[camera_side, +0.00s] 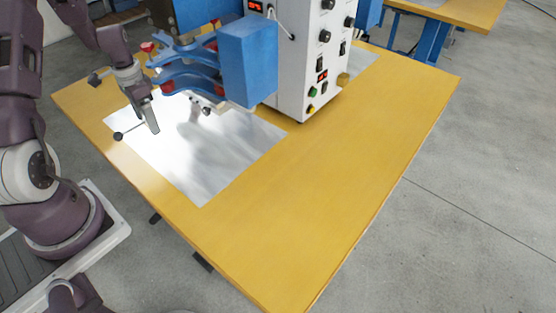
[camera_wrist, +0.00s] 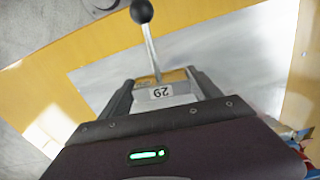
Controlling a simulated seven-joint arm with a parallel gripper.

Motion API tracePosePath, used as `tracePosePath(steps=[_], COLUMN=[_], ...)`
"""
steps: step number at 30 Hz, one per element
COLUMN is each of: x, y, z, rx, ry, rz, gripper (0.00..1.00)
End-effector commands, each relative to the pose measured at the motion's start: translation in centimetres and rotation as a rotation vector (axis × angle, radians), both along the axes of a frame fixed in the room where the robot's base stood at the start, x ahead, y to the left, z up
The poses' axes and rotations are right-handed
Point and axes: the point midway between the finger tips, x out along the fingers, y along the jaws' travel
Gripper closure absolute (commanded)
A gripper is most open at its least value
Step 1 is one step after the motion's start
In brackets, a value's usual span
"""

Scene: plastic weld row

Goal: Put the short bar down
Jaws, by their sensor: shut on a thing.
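The short bar (camera_wrist: 152,50) is a thin metal rod with a black ball at one end and a pale block marked 29 at the other. My gripper (camera_wrist: 161,90) is shut on this block, between its two fingers, in the wrist view. The ball end points away from my gripper. In the side view the bar's black ball (camera_side: 118,136) shows left of my gripper (camera_side: 149,119), near the left edge of the shiny grey sheet (camera_side: 225,150). I cannot tell whether the bar touches anything below it.
The yellow table (camera_side: 330,180) carries the sheet. A white and blue machine (camera_side: 315,55) with knobs stands at the back, and its blue arms (camera_side: 190,75) reach close to my gripper on the right. The table's front and right are clear.

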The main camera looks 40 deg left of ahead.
Motion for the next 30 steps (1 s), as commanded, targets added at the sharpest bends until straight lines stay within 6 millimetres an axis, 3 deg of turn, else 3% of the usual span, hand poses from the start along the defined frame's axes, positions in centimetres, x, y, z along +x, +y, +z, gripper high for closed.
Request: tracePosePath(steps=[7, 12, 15, 18, 25, 30], x=[3.1, 3.8, 3.9, 4.9, 7.1, 8.2], y=[-10.8, -18.2, -21.6, -24.5, -29.7, -32.5], z=[3.8, 7.6, 9.8, 11.7, 14.7, 14.3], rx=[0.003, 0.005, 0.006, 0.005, 0.003, 0.001], ry=[-0.007, -0.007, -0.005, -0.006, -0.004, 0.001], rz=[-0.408, -0.791, -1.004, -1.158, -1.342, -1.265], gripper=[0.83, 0.83, 0.83, 0.83, 0.83, 0.83])
